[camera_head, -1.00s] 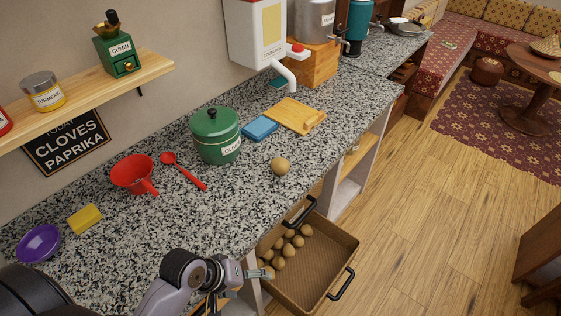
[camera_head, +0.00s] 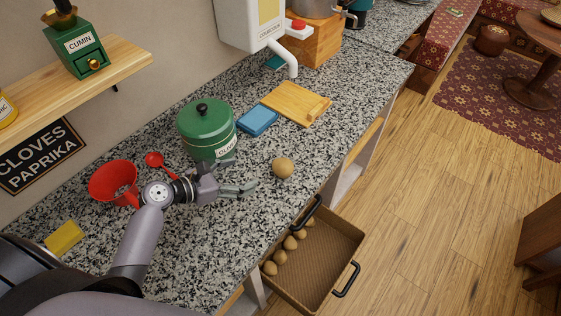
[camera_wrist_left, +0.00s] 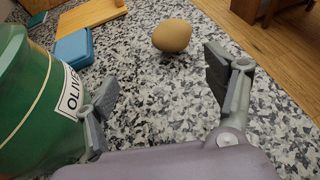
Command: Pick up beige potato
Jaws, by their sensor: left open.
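A beige potato (camera_head: 282,167) lies alone on the speckled counter, to the right of the green canister. It also shows in the left wrist view (camera_wrist_left: 172,36), ahead of the fingers and towards the right one. My left gripper (camera_head: 246,176) is open and empty over the counter, with its fingers pointing right towards the potato and a gap between them. In the left wrist view its fingers (camera_wrist_left: 160,80) are spread wide. My right gripper is not seen.
The green canister (camera_head: 206,130) stands close beside my left gripper. A blue box (camera_head: 257,121) and a wooden board (camera_head: 297,103) lie behind the potato. A red funnel (camera_head: 112,183) is at the left.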

